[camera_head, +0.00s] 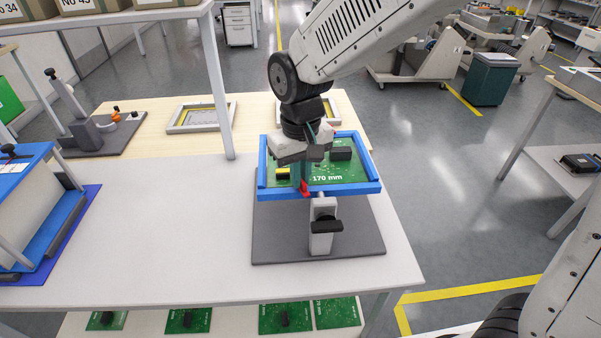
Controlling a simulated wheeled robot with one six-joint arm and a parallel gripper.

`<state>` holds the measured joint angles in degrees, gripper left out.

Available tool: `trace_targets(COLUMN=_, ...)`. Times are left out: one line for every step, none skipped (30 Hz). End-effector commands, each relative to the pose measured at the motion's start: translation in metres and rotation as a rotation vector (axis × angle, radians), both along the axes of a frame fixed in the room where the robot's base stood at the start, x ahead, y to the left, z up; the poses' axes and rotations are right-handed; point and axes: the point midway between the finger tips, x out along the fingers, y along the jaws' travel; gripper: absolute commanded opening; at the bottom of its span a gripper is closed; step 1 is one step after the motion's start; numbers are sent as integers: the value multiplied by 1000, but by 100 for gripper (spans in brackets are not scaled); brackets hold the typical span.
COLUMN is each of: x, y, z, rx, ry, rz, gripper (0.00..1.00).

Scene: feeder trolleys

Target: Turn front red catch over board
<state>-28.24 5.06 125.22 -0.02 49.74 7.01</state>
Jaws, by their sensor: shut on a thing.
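A green board (345,171) marked "170 mm" lies inside a blue frame (358,188) on a dark grey base plate (362,225). My gripper (304,178) reaches down at the front edge of the frame, left of the middle. It is shut on the front red catch (304,188), of which only a small red part shows between and below the fingers. The catch's exact turn over the board is hidden by the fingers. A grey post with a black knob (322,227) stands just in front of the frame.
The white table top (180,220) is clear to the left of the base plate. A shelf post (218,90) rises behind-left. A grey frame (200,115) and a lever fixture (85,130) stand further back. A blue-topped unit (30,215) is at far left.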

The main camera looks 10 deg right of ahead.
Motion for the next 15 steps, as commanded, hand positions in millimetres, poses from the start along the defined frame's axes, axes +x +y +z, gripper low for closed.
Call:
trace_targets(x=0, y=0, z=1, rx=1, ry=-1, rz=-39, gripper=0)
trace_targets(x=0, y=0, z=1, rx=1, ry=-1, rz=-66, gripper=0)
trace_targets(x=0, y=0, z=1, rx=1, ry=-1, rz=-99, gripper=0)
trace_targets(x=0, y=0, z=1, rx=1, ry=-1, rz=-124, gripper=0)
trace_targets(x=0, y=0, z=1, rx=1, ry=-1, rz=-149, gripper=0)
trace_targets(x=0, y=0, z=1, rx=1, ry=-1, rz=-179, gripper=0)
trace_targets(x=0, y=0, z=1, rx=1, ry=-1, rz=-200, gripper=0)
trace_targets(x=0, y=0, z=1, rx=1, ry=-1, rz=-221, gripper=0)
trace_targets(x=0, y=1, z=1, rx=1, ry=-1, rz=-247, gripper=0)
trace_targets(x=0, y=1, z=1, rx=1, ry=-1, rz=-266, gripper=0)
trace_targets(x=0, y=1, z=1, rx=1, ry=-1, rz=-282, gripper=0)
trace_targets(x=0, y=1, z=1, rx=1, ry=-1, rz=-304, gripper=0)
trace_targets(x=0, y=1, z=1, rx=1, ry=-1, rz=-318, gripper=0)
trace_targets(x=0, y=1, z=1, rx=1, ry=-1, rz=-333, gripper=0)
trace_targets(x=0, y=1, z=1, rx=1, ry=-1, rz=-348, gripper=0)
